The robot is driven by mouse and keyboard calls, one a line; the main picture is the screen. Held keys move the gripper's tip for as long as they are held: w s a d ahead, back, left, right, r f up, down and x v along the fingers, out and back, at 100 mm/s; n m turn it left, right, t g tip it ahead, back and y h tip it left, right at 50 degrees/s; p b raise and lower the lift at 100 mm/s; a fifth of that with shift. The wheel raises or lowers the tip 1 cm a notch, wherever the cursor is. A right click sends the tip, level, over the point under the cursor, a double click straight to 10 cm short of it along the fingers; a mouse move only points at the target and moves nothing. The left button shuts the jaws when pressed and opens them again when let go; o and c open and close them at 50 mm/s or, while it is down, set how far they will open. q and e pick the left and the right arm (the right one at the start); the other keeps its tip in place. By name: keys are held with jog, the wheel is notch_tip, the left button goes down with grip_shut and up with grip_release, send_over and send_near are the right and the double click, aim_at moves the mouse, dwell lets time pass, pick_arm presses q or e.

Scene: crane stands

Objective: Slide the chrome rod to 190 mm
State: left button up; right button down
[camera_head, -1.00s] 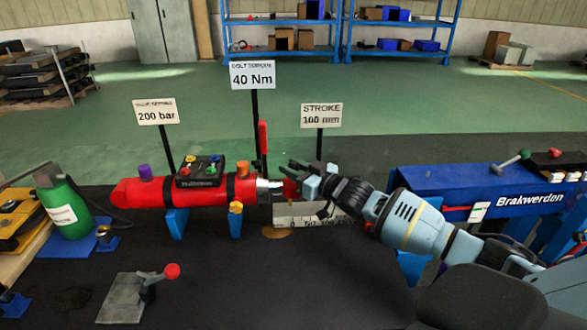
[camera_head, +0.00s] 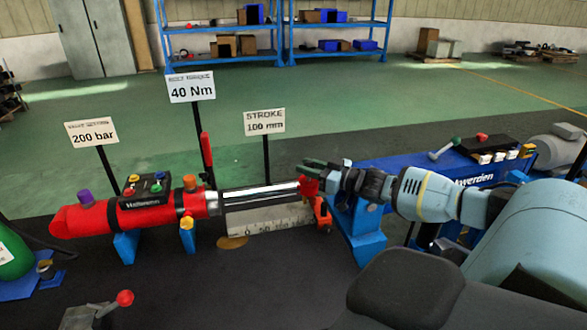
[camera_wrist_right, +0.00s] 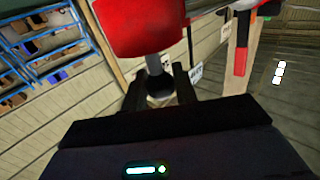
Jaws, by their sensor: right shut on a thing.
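The chrome rod (camera_head: 260,194) sticks out to the right from the red cylinder (camera_head: 165,213). A red end piece (camera_head: 308,187) sits at its right tip. My right gripper (camera_head: 318,172) is at this end piece and shut on it. In the right wrist view the fingers (camera_wrist_right: 160,88) close around a grey stem below the red block (camera_wrist_right: 140,22). A white scale (camera_head: 265,220) lies under the rod; its numbers are too small to read surely. A sign (camera_head: 264,122) reads "STROKE 100 mm". My left gripper is not in view.
A blue bench (camera_head: 440,175) stands to the right, with a blue stand (camera_head: 360,225) before it. Signs for 200 bar (camera_head: 92,134) and 40 Nm (camera_head: 191,87) stand behind the cylinder. A red-knobbed lever (camera_head: 124,298) is at lower left.

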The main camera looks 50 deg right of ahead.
jog(key=shift+s+d, duration=0.2)
jog(key=shift+d, duration=0.15)
jog(key=c, duration=1.1)
grip_release()
jog(key=shift+a, duration=0.1)
